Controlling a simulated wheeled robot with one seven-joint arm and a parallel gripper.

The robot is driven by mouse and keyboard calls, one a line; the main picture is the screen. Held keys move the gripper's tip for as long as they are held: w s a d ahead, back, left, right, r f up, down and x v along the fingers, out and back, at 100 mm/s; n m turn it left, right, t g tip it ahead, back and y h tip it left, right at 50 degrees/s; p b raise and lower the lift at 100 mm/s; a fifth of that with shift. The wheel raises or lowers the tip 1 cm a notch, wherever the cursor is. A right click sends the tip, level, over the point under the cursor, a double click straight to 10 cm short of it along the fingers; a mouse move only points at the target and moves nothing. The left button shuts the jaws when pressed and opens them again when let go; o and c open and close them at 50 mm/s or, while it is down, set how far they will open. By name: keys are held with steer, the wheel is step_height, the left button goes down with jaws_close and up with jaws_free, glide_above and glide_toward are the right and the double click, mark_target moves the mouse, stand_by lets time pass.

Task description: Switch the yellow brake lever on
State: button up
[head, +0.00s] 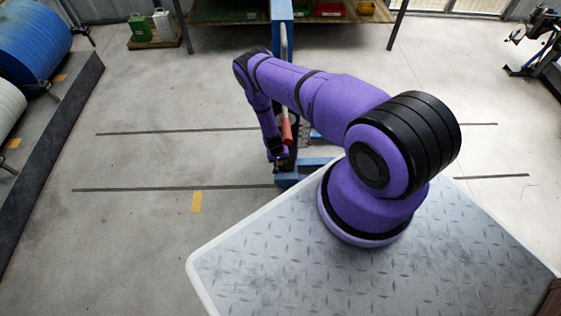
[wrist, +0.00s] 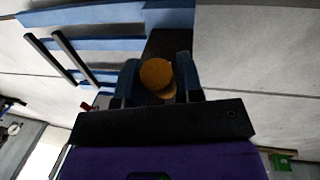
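The yellow brake lever's round orange-yellow knob (wrist: 157,74) shows in the wrist view, with a second small yellow piece just below it. My gripper (wrist: 158,82) has its two fingers apart, one on each side of the knob. Whether they press on it or only surround it, I cannot tell. In the head view my gripper (head: 277,155) is low beside a blue frame (head: 288,181), behind a red-gripped handle. The yellow lever is hidden there.
The red grip (head: 287,131) is on a grey bar beside the blue post (head: 281,12). Blue beams (wrist: 90,16) and two dark bars (wrist: 72,55) lie close in the wrist view. The floor between is largely clear.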

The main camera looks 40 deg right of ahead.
jaws_close()
steer(key=shift+w+d+r+g+y, duration=0.1)
steer(key=shift+w+r+g+y, duration=0.2)
steer(key=shift+r+g, duration=0.15)
steer(key=shift+o, duration=2.2)
jaws_free()
step_height(320, 180, up, 11)
steer(key=w+a, duration=0.1)
steer(key=shift+w+f, duration=0.15)
steer(key=shift+w, duration=0.15)
steer(key=shift+a, duration=0.1)
